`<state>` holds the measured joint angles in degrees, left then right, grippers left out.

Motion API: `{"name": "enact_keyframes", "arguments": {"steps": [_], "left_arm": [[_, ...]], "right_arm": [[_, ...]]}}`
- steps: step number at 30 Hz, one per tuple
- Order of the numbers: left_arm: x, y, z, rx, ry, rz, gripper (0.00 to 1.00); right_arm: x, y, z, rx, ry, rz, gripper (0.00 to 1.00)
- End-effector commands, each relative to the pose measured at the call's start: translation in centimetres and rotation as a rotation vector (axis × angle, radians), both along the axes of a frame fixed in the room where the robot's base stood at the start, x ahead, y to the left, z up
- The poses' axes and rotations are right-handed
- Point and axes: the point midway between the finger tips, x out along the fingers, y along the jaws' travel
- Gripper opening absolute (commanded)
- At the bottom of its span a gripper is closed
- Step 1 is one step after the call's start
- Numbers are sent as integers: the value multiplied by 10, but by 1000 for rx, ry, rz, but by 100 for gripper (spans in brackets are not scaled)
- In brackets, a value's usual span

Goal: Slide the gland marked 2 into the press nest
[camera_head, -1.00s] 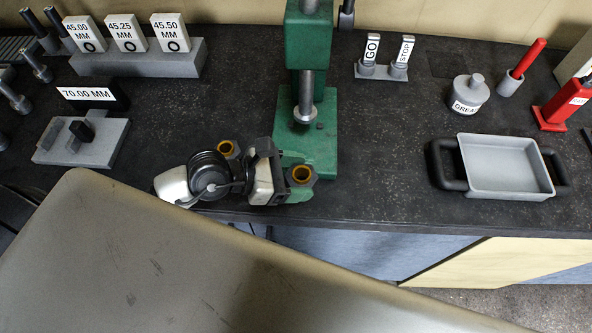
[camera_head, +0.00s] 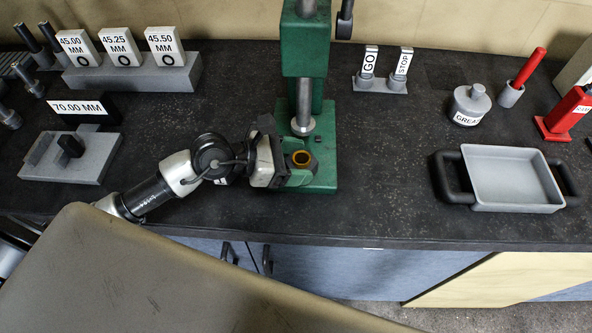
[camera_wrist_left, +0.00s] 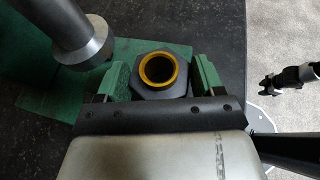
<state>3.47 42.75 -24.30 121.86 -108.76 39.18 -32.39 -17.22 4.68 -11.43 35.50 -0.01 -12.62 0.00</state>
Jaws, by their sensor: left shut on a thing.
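My left gripper (camera_head: 290,168) is shut on a dark grey hexagonal gland (camera_head: 301,165) with an orange ring in its bore. In the left wrist view the upright gland (camera_wrist_left: 160,84) sits between two green fingers. No number shows on it. The green press (camera_head: 305,50) stands at the back, its steel ram (camera_head: 303,122) above and just behind the gland. The gland is over the front of the press base (camera_head: 325,150). The nest is not clearly visible, and I cannot tell whether the gland touches it. My right gripper (camera_wrist_left: 268,92) shows small at the right of the wrist view.
A grey tray with black handles (camera_head: 513,205) lies on the right of the dark bench. GO and STOP gauges (camera_head: 382,82) and a grease pot (camera_head: 469,105) stand behind. A 70.00 MM block (camera_head: 85,108) and grey fixture (camera_head: 85,170) are left. Bench between press and tray is clear.

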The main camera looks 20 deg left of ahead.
Motion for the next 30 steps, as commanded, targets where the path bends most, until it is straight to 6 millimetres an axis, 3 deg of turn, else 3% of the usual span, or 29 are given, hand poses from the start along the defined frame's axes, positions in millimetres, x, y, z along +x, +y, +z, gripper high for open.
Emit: {"name": "enact_keyframes", "arguments": {"steps": [18,30], "left_arm": [[45,12,-7,-3,-4,1,26],[57,16,-7,-3,-3,1,26]], "right_arm": [[0,3,-32,3,0,-1,43],[0,3,-38,3,0,-1,43]]}}
